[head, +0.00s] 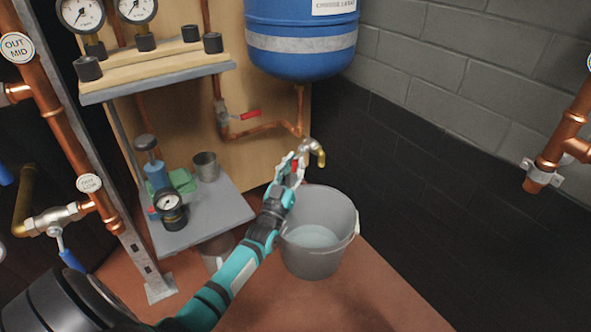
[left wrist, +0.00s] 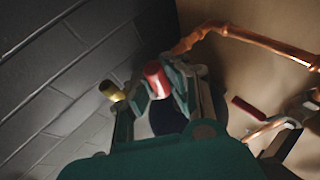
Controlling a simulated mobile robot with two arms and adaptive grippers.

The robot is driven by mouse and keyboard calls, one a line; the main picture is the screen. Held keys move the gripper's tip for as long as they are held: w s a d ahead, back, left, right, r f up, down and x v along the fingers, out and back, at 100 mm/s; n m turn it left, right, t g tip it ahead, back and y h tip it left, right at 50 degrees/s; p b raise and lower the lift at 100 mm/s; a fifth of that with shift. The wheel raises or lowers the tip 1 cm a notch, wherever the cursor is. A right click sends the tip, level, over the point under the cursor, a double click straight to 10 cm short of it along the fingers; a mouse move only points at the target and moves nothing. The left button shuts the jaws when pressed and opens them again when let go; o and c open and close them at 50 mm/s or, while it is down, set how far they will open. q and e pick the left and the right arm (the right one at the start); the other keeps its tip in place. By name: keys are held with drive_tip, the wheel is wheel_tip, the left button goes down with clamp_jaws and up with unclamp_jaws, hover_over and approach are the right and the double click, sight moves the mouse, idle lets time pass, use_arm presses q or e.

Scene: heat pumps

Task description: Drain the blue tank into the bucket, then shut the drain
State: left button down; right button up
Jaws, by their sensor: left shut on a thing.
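The blue tank (head: 300,40) hangs at the top of the head view, with a grey band and a copper pipe below it. The pipe leads down to a drain tap with a brass spout (head: 319,157), which also shows in the left wrist view (left wrist: 112,90). My left gripper (head: 295,163) is shut on the tap's red handle (left wrist: 156,78). The grey bucket (head: 318,265) stands on the floor below the spout, with pale liquid inside. No stream from the spout can be made out. My right gripper is not in view.
A second valve with a red lever (head: 245,116) sits on the copper pipe left of the tap. A grey shelf (head: 205,222) holds a gauge, a blue pump-like tool and a metal cup. A smaller container (head: 216,252) is partly behind my left arm. Floor right of the bucket is clear.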

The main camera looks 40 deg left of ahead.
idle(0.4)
use_arm(q)
drive_tip(key=c, duration=1.3)
unclamp_jaws()
drive_tip(key=shift+o, duration=0.2)
